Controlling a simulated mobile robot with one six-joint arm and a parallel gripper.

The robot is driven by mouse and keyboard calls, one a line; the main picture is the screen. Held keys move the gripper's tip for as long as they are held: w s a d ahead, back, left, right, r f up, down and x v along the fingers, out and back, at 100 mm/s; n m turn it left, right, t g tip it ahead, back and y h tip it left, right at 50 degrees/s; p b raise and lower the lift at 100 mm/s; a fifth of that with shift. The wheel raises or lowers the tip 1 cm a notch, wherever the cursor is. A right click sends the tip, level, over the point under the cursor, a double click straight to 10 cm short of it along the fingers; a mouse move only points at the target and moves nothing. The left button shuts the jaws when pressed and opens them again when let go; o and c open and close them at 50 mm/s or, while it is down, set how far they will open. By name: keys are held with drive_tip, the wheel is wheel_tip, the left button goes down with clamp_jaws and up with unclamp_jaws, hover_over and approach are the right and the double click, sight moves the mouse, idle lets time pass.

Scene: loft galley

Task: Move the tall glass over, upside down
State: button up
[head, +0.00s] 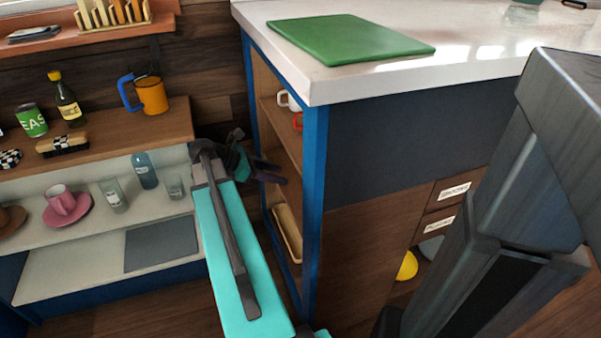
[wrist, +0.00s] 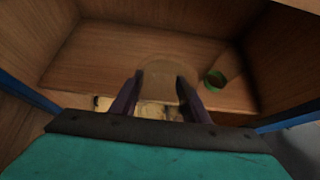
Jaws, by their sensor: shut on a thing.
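My gripper (head: 268,172) reaches from the left into the open side of the blue-framed shelf unit under the counter. In the wrist view, its two dark purple fingers (wrist: 158,82) are shut on a faint see-through thing (wrist: 160,72), which looks like a glass. Its outline is pale and round, and I cannot tell which end is up. The held glass cannot be made out in the head view. On the left shelf stand a clear glass (head: 113,196) and a shorter glass (head: 174,187).
Inside the unit are a white mug (head: 285,99) higher up and a tan tray (head: 288,232) lower down.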

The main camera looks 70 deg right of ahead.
drive_tip(key=s+d+b, duration=0.1)
drive_tip(key=d, duration=0.2)
drive_tip(key=s+d+b, duration=0.1)
drive_tip(key=d, duration=0.2)
drive_tip(key=s+d+f+b, duration=0.1)
drive_tip(key=d, duration=0.2)
drive_tip(key=shift+s+d, duration=0.2)
drive_tip(key=shift+s, duration=0.1)
drive_tip(key=shift+s+d, duration=0.2)
drive_tip(key=shift+d, duration=0.1)
drive_tip(key=shift+f+b, duration=1.2)
drive_tip(key=shift+f, duration=0.55)
drive_tip(key=o, duration=1.2)
drive_tip(key=shift+f, duration=0.1)
